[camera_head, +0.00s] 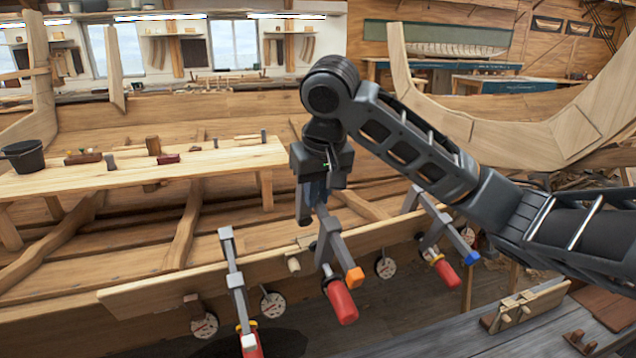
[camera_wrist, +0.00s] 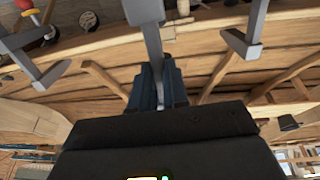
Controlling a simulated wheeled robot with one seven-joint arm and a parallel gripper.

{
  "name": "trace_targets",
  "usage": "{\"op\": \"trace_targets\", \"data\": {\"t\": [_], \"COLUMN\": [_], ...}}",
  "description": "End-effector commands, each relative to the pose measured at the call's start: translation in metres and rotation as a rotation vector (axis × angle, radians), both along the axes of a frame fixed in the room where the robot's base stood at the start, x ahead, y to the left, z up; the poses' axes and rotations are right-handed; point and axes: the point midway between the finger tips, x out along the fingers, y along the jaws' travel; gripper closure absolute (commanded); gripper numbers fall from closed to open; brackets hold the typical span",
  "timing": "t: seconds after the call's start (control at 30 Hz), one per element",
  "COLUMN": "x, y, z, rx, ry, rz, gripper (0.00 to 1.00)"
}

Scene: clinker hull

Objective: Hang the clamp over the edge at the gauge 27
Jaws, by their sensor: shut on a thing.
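My gripper (camera_head: 318,200) points down and is shut on the upper part of a grey clamp (camera_head: 328,240). This clamp has an orange tip and a red handle, which hangs lowest. It stands in front of the upper edge of the hull plank (camera_head: 150,290); I cannot tell whether it touches that edge. In the wrist view its grey bar (camera_wrist: 152,45) runs up from between the blue fingers (camera_wrist: 150,90). Round gauges sit along the plank: two at left (camera_head: 204,325) (camera_head: 272,305), one right of the held clamp (camera_head: 385,267), another farther right (camera_head: 470,237). Their numbers are unreadable.
A white-tipped clamp (camera_head: 235,280) hangs on the plank at left, a blue-tipped clamp (camera_head: 435,235) at right. A small wooden peg (camera_head: 293,264) sits just left of the held clamp. A workbench (camera_head: 230,155) with tools stands behind; a grey bench (camera_head: 450,340) is at front right.

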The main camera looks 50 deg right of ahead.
Motion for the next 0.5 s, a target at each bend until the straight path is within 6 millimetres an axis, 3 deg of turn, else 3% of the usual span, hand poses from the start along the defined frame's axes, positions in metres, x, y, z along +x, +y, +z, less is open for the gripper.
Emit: {"op": "trace_targets", "data": {"t": [0.5], "x": [0.011], "y": [-0.008], "z": [-0.04], "rx": [-0.001], "ry": [-0.002], "rz": [0.0], "gripper": [1.0]}}
